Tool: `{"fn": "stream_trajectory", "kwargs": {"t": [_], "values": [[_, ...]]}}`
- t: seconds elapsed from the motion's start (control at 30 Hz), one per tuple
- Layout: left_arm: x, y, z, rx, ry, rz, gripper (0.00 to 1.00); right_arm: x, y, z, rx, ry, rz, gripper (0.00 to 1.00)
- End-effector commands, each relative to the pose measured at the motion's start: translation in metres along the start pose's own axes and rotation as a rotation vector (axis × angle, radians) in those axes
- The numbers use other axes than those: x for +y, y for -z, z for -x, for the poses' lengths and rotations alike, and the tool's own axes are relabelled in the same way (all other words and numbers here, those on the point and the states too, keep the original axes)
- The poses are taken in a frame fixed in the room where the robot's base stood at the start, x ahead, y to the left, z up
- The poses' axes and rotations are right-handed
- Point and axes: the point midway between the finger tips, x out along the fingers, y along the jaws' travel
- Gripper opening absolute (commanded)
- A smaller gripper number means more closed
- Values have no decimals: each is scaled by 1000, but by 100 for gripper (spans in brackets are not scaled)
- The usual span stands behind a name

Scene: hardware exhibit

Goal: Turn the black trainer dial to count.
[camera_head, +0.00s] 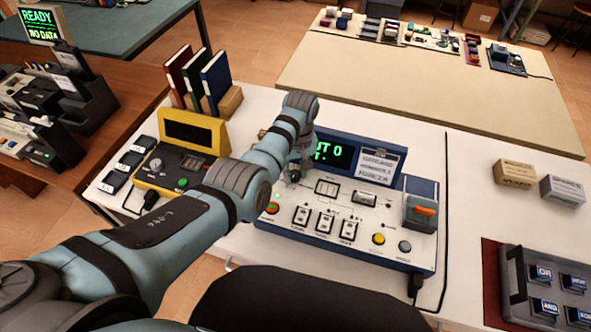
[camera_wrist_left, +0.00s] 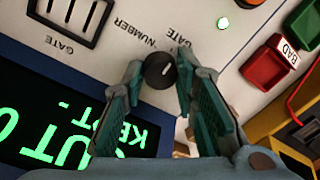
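The black trainer dial (camera_wrist_left: 160,70) is a small round knob with a white mark on the trainer's pale panel, beside printing that reads NUMBER and GATE. My left gripper (camera_wrist_left: 160,60) reaches down to it with its two fingers apart, one on each side of the dial. Whether the fingers touch it I cannot tell. In the head view my left gripper (camera_head: 294,174) is over the upper left of the trainer (camera_head: 285,235), and the dial is hard to make out there. The trainer's green-lettered display (camera_head: 334,153) is partly hidden by my arm. My right gripper is out of view.
The trainer has an orange-lit button (camera_head: 271,208), a yellow button (camera_head: 378,239) and an orange switch (camera_head: 425,211). A yellow device (camera_head: 188,132) stands left of it, with books (camera_head: 215,80) behind.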

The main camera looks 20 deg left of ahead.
Motion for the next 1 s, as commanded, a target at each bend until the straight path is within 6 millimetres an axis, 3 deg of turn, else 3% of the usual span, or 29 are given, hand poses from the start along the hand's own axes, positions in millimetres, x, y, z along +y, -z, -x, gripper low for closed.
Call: {"fn": "stream_trajectory", "kwargs": {"t": [0.47,1.0], "values": [[0,1,1,7,0,-92,0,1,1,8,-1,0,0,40],[0,0,2,32,0,-520,0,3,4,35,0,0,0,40]]}}
